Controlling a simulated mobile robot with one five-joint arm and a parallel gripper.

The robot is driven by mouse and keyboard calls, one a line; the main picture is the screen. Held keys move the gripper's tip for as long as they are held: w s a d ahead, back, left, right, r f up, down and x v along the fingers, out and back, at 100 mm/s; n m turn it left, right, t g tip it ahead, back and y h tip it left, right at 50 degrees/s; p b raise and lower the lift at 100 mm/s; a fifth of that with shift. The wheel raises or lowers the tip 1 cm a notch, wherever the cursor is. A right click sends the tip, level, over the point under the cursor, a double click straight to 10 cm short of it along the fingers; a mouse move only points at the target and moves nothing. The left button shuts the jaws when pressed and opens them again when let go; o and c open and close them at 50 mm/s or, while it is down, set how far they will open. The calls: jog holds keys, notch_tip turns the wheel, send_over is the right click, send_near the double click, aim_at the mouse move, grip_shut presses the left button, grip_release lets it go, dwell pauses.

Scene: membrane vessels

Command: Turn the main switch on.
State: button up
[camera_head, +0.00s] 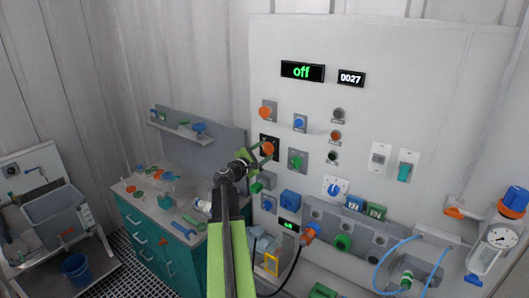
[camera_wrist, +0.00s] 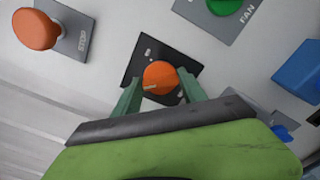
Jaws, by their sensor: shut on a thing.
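The main switch is an orange rotary knob (camera_wrist: 160,75) on a black plate (camera_wrist: 135,66); in the head view the knob (camera_head: 268,148) is on the white panel, left of a green knob. A light mark shows on the knob in the wrist view. My gripper (camera_wrist: 161,86) has one green finger on each side of the knob and is shut on it. In the head view my gripper (camera_head: 257,155) reaches the panel from below and partly hides the plate. The display (camera_head: 302,71) at the top of the panel reads "off" in green.
An orange mushroom button (camera_wrist: 37,30) and a green knob labelled FAN (camera_wrist: 224,5) flank the switch in the wrist view. A blue knob (camera_head: 299,122) is up and right of it. A teal-drawer bench (camera_head: 150,243) with loose parts stands left. Hoses hang at lower right.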

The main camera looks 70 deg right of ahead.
jog(key=shift+s+f, duration=0.1)
jog(key=shift+m, duration=0.3)
jog(key=shift+a+f+m, duration=0.1)
jog(key=shift+m, duration=0.9)
jog(key=m, duration=0.4)
jog(key=shift+m, duration=0.3)
jog(key=m, duration=0.8)
jog(key=shift+m, duration=0.3)
